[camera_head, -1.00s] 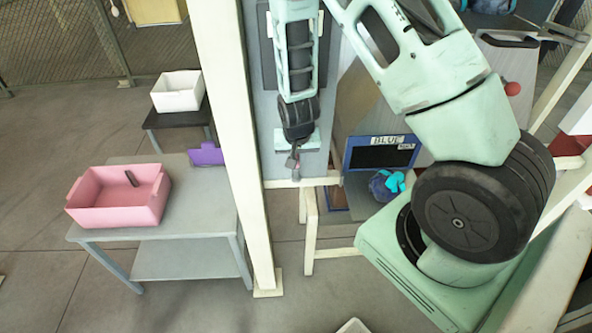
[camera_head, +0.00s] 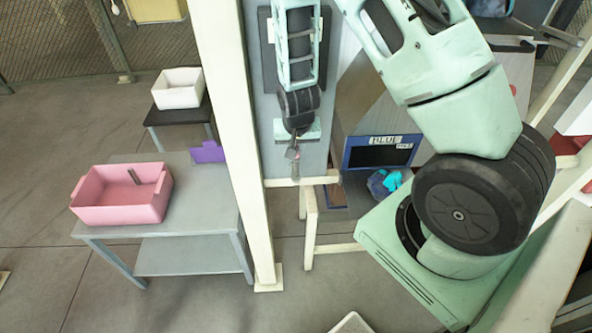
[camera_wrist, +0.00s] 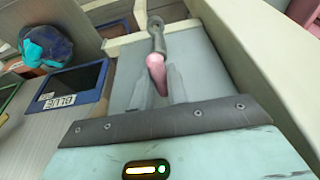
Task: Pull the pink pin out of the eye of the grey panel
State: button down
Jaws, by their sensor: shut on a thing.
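The pink pin (camera_wrist: 156,72) stands out between my gripper's fingers in the wrist view. My gripper (camera_wrist: 155,88) is shut on its pink end. A grey metal piece with a rounded, eye-like end (camera_wrist: 157,30) lies in line with the pin, beyond the pink part. I cannot tell whether the pin is still inside the eye. The grey panel (camera_wrist: 205,75) lies behind them; it also shows in the head view (camera_head: 315,160). There my gripper (camera_head: 293,152) hangs in front of the panel's lower part, and the pin is too small to make out clearly.
A cream post (camera_head: 240,130) stands left of the panel, and a cream rail (camera_head: 315,180) runs below it. A blue-framed sign (camera_head: 380,154) and a blue bag (camera_head: 385,184) are to the right. A pink bin (camera_head: 115,213) stands on a grey table (camera_head: 210,225) at left.

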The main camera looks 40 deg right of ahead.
jog(key=shift+r, duration=0.45)
jog(key=shift+r, duration=0.1)
jog(key=shift+r+p, duration=1.75)
jog(key=shift+r, duration=0.2)
jog(key=shift+f, duration=0.2)
